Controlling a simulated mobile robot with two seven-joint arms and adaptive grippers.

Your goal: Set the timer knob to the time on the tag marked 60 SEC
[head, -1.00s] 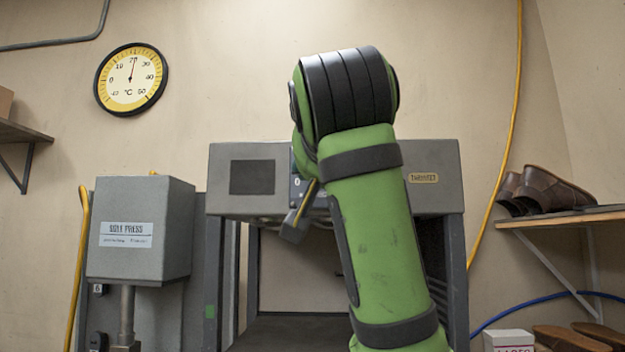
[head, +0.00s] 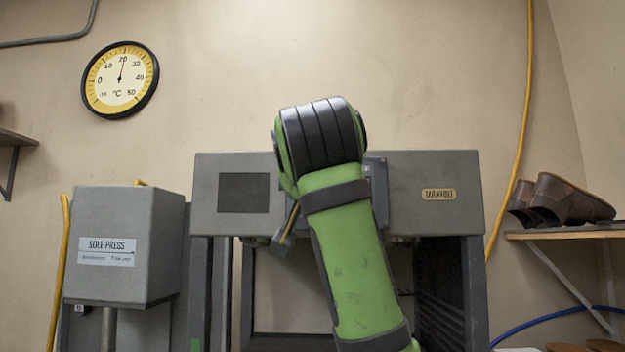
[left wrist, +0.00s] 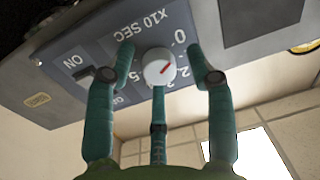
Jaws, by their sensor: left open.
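The timer knob (left wrist: 159,68) is a round pale knob with a red pointer mark, on a blue-grey panel (left wrist: 88,50) lettered "X10 SEC" in the left wrist view. Some dial numbers are hidden by fingers. My left gripper (left wrist: 160,60) is open, its three green fingers spread around the knob. I cannot tell whether they touch it. In the head view my green arm covers most of the panel (head: 378,195). No tag marked 60 SEC is in view.
A switch (left wrist: 100,74) marked ON is on the panel beside the knob. The grey machine (head: 430,215) with a TARNVOLT plate carries the panel. A SOLE PRESS box (head: 122,220) stands left. Shoes (head: 560,200) rest on a shelf at right. A round thermometer (head: 120,80) hangs above.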

